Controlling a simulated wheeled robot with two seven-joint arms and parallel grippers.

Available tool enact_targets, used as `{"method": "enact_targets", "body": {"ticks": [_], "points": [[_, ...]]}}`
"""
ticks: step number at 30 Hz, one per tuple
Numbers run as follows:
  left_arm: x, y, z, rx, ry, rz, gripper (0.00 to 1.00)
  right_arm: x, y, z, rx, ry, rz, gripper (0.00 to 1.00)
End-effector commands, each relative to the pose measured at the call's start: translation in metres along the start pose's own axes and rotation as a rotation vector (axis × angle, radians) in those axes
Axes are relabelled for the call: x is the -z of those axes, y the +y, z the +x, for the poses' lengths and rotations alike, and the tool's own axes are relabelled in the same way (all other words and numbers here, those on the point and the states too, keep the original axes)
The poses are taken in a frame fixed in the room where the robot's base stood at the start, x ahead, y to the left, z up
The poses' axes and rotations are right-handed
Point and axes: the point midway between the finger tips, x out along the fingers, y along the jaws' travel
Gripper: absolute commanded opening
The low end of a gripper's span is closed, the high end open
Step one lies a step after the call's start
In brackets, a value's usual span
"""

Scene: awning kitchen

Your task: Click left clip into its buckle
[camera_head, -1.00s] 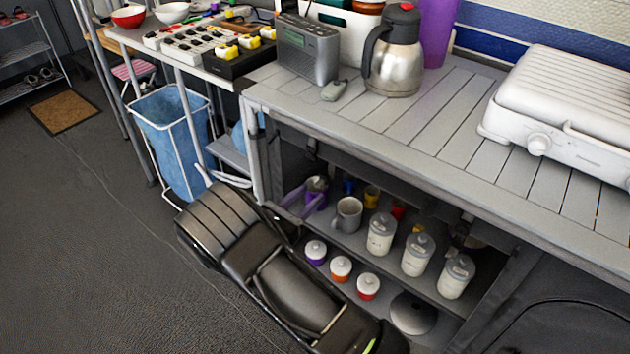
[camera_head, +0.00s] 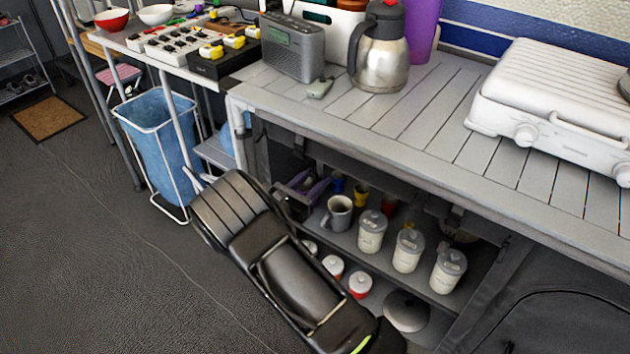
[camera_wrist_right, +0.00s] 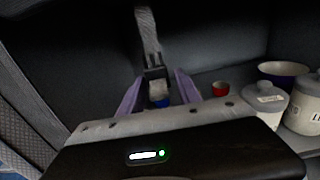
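A grey strap (camera_wrist_right: 149,35) hangs down in the right wrist view and ends in a dark buckle or clip (camera_wrist_right: 156,73). I cannot tell whether its two halves are joined. My right gripper (camera_wrist_right: 158,85) has its two purple fingers apart, one on each side of the clip, with no visible grip on it. In the head view the right gripper (camera_head: 309,187) is under the counter's left end, partly hidden by my arm. A dark clip (camera_head: 298,146) hangs faintly above it there. Another dark strap end (camera_head: 455,218) hangs farther right. My left gripper is not in view.
The counter (camera_head: 400,110) overhangs the shelf. A grey mug (camera_head: 338,214) and several lidded canisters (camera_head: 372,232) stand right of the gripper. A red cup (camera_wrist_right: 220,89) shows in the wrist view. A blue bin (camera_head: 160,140) stands to the left.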

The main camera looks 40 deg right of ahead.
Motion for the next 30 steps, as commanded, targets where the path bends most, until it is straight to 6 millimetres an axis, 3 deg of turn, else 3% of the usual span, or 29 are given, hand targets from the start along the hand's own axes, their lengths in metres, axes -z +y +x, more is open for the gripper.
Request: {"method": "enact_targets", "body": {"ticks": [9,23,30], "points": [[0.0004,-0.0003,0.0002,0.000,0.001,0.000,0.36,-0.0001,-0.0003,0.0033,0.000,0.000,0.000,0.39],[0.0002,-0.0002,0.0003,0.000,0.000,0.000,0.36,0.0000,-0.0003,0.0030,0.000,0.001,0.000,0.02],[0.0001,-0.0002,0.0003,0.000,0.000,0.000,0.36,0.0001,-0.0002,0.0029,0.000,0.001,0.000,0.00]]}}
